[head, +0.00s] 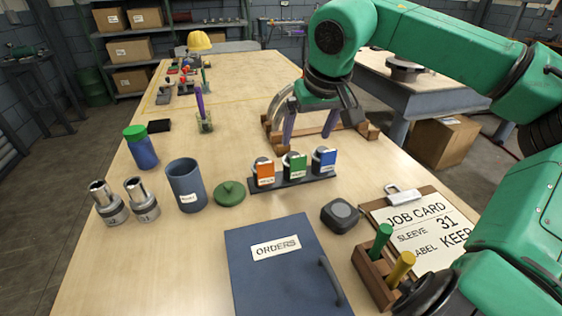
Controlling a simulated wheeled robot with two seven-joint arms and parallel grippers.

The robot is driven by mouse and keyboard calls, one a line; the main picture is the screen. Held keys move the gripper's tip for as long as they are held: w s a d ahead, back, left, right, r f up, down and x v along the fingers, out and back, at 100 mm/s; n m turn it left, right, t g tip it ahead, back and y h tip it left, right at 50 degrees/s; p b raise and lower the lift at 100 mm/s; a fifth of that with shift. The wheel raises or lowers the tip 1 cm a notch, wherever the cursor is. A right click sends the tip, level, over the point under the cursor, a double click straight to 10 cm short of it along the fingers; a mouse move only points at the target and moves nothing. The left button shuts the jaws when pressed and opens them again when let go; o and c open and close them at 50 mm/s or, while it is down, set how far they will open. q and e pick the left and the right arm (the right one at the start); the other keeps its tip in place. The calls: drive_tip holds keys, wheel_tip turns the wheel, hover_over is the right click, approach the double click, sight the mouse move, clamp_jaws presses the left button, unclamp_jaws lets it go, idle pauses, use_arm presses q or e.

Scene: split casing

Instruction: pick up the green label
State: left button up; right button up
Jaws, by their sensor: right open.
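The green label (296,166) stands in the middle of a dark rack (292,182) on the table. An orange label (265,174) is to its left and a blue label (325,160) to its right. Each has a white strip with writing too small to read. My right gripper (310,130) is open and appears empty, its two purplish fingers pointing down. In the picture it is above the rack and apart from the green label, in front of a wooden stand with a curved metal piece (284,103). My left gripper is not in view.
A blue ORDERS folder (279,285) and a dark rounded block (340,215) are in front of the rack. A green lid (230,193), dark cup (186,186) and sockets (107,203) stand left. A job card clipboard (385,211) and peg block (370,270) are right.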

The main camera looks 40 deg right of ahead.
sight(299, 160)
drive_tip(key=x, duration=0.6)
drive_tip(key=shift+a+f+p, duration=0.2)
drive_tip(key=shift+f+p, duration=0.15)
drive_tip(key=x, duration=0.2)
drive_tip(key=p+x, duration=0.1)
drive_tip(key=x, duration=0.1)
drive_tip(key=shift+s+d+f, duration=0.15)
drive_tip(key=shift+s, duration=0.05)
drive_tip(key=shift+w+f, duration=0.1)
drive_tip(key=shift+f, duration=0.05)
drive_tip(key=shift+w, duration=0.1)
drive_tip(key=shift+c, duration=0.9)
clamp_jaws()
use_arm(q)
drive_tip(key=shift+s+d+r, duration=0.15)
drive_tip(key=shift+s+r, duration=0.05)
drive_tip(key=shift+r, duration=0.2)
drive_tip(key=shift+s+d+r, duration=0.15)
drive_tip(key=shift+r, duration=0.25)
